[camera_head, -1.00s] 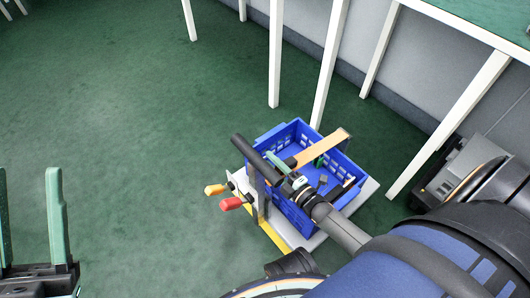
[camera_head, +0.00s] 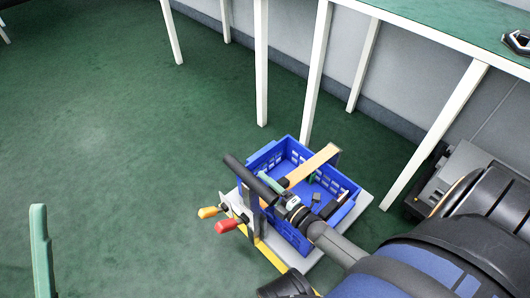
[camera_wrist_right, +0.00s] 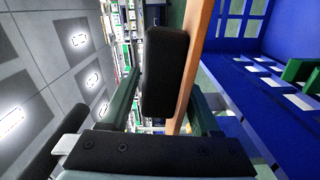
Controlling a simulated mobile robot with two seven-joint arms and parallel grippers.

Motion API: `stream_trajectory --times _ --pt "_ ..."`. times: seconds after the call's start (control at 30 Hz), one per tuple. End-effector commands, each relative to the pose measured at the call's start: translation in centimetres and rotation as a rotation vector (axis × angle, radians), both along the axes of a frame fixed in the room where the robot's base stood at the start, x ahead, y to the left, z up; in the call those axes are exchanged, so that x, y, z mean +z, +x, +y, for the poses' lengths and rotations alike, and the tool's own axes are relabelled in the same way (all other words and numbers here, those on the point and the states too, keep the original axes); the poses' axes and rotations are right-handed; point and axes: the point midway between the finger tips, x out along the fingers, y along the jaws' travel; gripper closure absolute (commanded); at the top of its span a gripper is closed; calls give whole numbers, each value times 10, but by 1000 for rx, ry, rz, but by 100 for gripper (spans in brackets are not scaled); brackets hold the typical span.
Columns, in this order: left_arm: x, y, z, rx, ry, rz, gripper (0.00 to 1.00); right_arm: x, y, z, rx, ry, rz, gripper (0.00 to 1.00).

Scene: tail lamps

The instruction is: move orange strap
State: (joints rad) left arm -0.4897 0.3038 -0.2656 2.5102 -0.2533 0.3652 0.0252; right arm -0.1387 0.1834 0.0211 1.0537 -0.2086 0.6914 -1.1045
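The orange strap (camera_head: 315,165) lies across the top of the blue crate (camera_head: 346,206), and its near end is by a dark bar. In the right wrist view the orange strap (camera_wrist_right: 199,45) runs upright beside a black block (camera_wrist_right: 165,70). My right gripper (camera_wrist_right: 165,92) has its green fingers apart, one on each side of the block and strap; firm contact is not clear. In the head view my right gripper (camera_head: 272,187) is at the strap's near end, partly hidden by its wrist. One finger of my left gripper (camera_head: 40,250) shows at the lower left edge, with nothing beside it.
The crate stands on a pale base (camera_head: 368,200) with a yellow edge. A red handle (camera_head: 229,226) and a yellow handle (camera_head: 209,212) stick out on its left. White table legs (camera_head: 316,75) stand behind. A grey machine (camera_head: 455,180) is at right. The green floor at left is clear.

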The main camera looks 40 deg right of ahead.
Motion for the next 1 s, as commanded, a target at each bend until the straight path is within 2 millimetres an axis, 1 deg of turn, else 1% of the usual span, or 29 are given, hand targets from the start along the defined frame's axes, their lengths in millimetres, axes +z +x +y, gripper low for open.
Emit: stream_trajectory --times 0.23,0.37,0.47,0.7,0.8,0.9,1.0 --pt "0 0 0 1 1 0 50 0 -1 0 0 2 1 34" --pt "4 0 0 1 -1 0 50 0 -9 -1 -1 2 2 34" --pt "10 0 1 -1 -5 1 50 1 -24 -3 0 1 5 34" --pt "27 0 4 -5 -17 -3 50 2 -77 -10 0 1 5 34" --pt "31 -1 4 -7 -20 -6 50 1 -96 -13 -1 1 5 34" --pt "34 -1 5 -9 -22 -10 50 0 -110 -15 -2 1 4 34" --pt "35 -2 5 -11 -24 -12 50 0 -119 -17 -1 2 2 34"
